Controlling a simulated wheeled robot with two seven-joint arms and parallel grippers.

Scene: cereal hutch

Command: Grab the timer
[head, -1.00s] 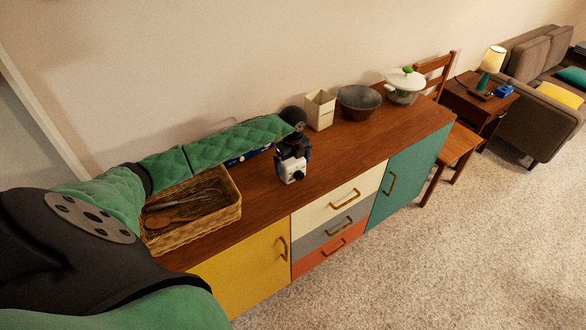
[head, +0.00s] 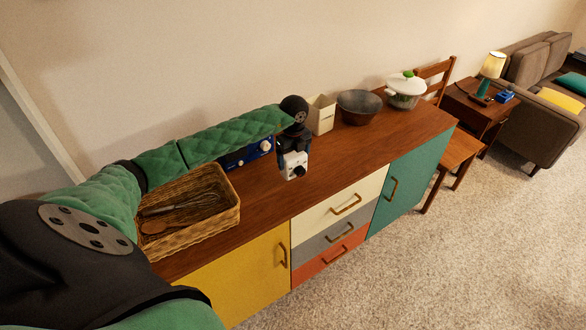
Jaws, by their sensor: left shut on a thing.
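The timer (head: 293,165) is a small white block with a dark round knob on its face. It shows between the fingers of my left gripper (head: 292,157), above the middle of the wooden sideboard top (head: 254,198). My left gripper points down and is shut on the timer. The gripper's fingers and wrist hide the timer's upper part. Whether its bottom is clear of the wood is hard to tell, but it looks a little raised. My right gripper is out of view.
A wicker basket (head: 207,223) with utensils stands at the left. A blue device with knobs (head: 250,151) sits behind my forearm. A cream canister (head: 322,114), a dark bowl (head: 360,106) and a white lidded pot (head: 405,91) stand to the right. The front middle of the top is clear.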

